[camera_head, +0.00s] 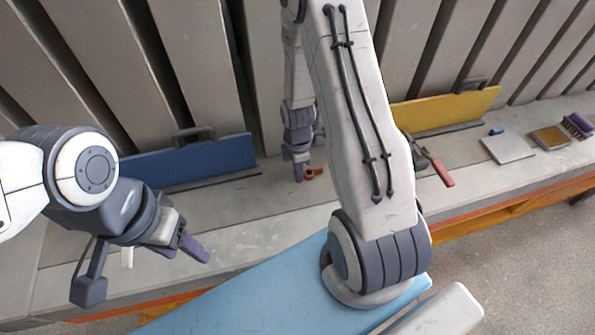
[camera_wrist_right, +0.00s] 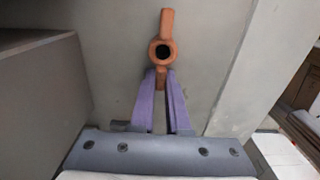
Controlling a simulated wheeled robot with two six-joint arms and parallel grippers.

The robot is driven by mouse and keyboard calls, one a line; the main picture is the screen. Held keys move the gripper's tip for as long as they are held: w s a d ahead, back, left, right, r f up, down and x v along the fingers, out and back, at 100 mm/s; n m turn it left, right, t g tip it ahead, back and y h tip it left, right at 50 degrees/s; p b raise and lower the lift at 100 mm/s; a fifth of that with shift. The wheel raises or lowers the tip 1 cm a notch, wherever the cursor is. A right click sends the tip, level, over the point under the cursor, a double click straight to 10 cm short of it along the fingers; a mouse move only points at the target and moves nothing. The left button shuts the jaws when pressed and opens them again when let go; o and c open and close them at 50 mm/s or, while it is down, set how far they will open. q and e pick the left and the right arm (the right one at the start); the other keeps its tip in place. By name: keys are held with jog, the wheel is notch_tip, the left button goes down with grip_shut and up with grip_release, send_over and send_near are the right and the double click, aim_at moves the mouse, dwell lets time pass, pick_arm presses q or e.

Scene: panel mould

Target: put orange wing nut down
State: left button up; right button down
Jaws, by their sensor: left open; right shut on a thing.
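The orange wing nut (camera_wrist_right: 164,51) has a round hub with a dark hole and two wings. It also shows in the head view (camera_head: 314,172), low over or on the grey bench. My right gripper (camera_wrist_right: 160,78) has its purple fingers shut on one wing of it. In the head view the right gripper (camera_head: 301,171) is partly behind my own arm. I cannot tell whether the nut touches the bench. My left gripper (camera_head: 186,247) is open and empty above the bench at the left.
The grey bench (camera_head: 275,196) is clear around the nut. A blue panel (camera_head: 200,160) stands at its left and a yellow panel (camera_head: 445,107) at its right. A red-handled tool (camera_head: 440,171), a grey plate (camera_head: 508,149), a brown block (camera_head: 550,138) and a purple item (camera_head: 577,126) lie further right.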

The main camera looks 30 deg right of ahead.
jog(key=c, duration=0.9)
grip_release()
jog(key=shift+f, duration=0.1)
notch_tip(320, 180, up, 12)
jog(key=s+a+r+m, duration=0.25)
jog(key=a+r, duration=0.25)
jog(key=a, duration=0.5)
jog(key=s+a+r+m, duration=0.2)
jog(key=s+a, duration=0.3)
jog(key=s, duration=0.3)
jog(key=s+a+r+m+y, duration=0.1)
jog(key=s+a+r+m, duration=0.2)
jog(key=s, duration=0.5)
jog(key=a+r, duration=0.1)
jog(key=a, duration=0.1)
jog(key=shift+a+r, duration=0.25)
jog(key=shift+a, duration=0.15)
jog(key=shift+w, duration=0.1)
